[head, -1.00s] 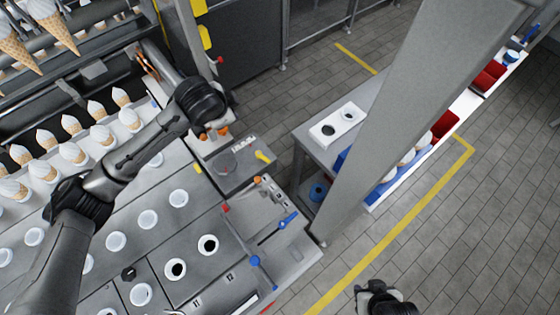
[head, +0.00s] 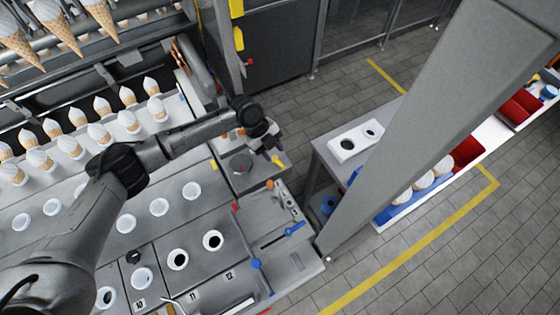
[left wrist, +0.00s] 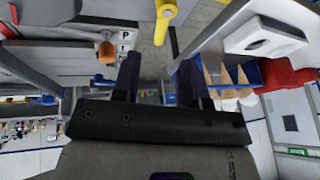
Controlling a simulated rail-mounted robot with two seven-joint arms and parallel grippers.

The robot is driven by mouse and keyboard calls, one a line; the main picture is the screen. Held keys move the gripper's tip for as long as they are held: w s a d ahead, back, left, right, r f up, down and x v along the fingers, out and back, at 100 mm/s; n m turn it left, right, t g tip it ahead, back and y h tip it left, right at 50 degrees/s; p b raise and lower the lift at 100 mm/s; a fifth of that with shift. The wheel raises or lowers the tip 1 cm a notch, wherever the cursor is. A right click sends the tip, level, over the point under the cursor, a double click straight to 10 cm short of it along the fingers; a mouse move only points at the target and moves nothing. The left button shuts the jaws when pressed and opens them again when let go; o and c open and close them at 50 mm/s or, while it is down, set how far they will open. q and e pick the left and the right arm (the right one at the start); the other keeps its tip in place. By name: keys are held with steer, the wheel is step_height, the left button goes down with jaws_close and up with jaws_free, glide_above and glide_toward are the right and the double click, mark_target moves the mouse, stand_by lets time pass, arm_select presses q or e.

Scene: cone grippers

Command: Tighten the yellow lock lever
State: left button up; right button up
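The yellow lock lever (head: 279,160) shows in the head view on the grey machine panel, just below and beside my left gripper (head: 270,145), which partly covers that area. In the left wrist view the lever (left wrist: 165,14) is a yellow rounded bar at the top, ahead of the fingers and slightly right of centre. My left gripper (left wrist: 159,82) has its two dark fingers apart with nothing between them. The lever is outside the fingers, and I cannot tell the exact distance. My right gripper is not in view.
An orange knob (left wrist: 106,52) sits beside the lever on the panel. A blue lever (head: 294,229) is lower on the machine. Several ice cream cones (head: 100,133) stand in the machine at left. A table with a white two-hole block (head: 355,142) stands right, behind a grey post (head: 420,125).

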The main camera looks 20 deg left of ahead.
mark_target(281, 164)
arm_select(q)
steer(key=shift+x, duration=3.15)
steer(key=shift+c, duration=0.4)
jaws_close()
